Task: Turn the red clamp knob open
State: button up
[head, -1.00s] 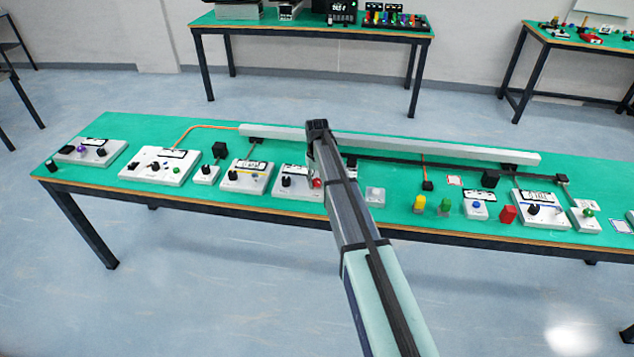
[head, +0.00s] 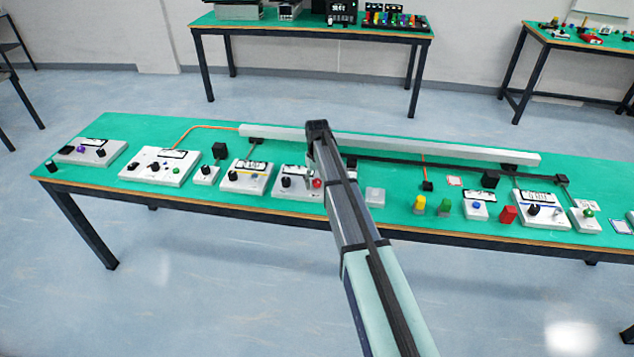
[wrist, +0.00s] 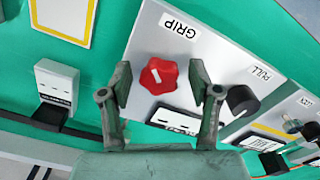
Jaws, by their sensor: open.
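The red clamp knob (wrist: 159,76) is a lobed knob with a white pointer line, on a white panel (wrist: 205,45) under a label reading GRIP. My gripper (wrist: 160,84) is open, with one finger on each side of the red knob and a visible gap to it on both sides in the wrist view. Whether the fingertips are down at the knob's height I cannot tell. In the head view the red knob (head: 317,183) shows just left of my arm, on a white panel on the green table; the fingers are hidden there.
A black knob (wrist: 242,100) labelled PULL stands on the same panel, close to the right finger. A white block (wrist: 57,83) sits to the left in the wrist view. In the head view, a long white rail (head: 440,149) runs along the table's back, with several other panels alongside.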

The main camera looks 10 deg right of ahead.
aim_at(317, 181)
notch_tip(317, 181, up, 12)
dwell(0.6)
jog(key=s+f+g, duration=0.2)
jog(key=s+f, duration=1.1)
jog(key=s, duration=0.8)
jog(key=s+f+m+g, duration=0.1)
jog(key=s+f+g, duration=0.1)
jog(key=s+f, duration=1.2)
jog(key=s+f+g, duration=0.2)
jog(key=s+f, duration=1.2)
jog(key=s, duration=1.6)
jog(key=shift+f+m+g, duration=0.25)
jog(key=shift+m+g, duration=0.05)
jog(key=shift+g, duration=0.1)
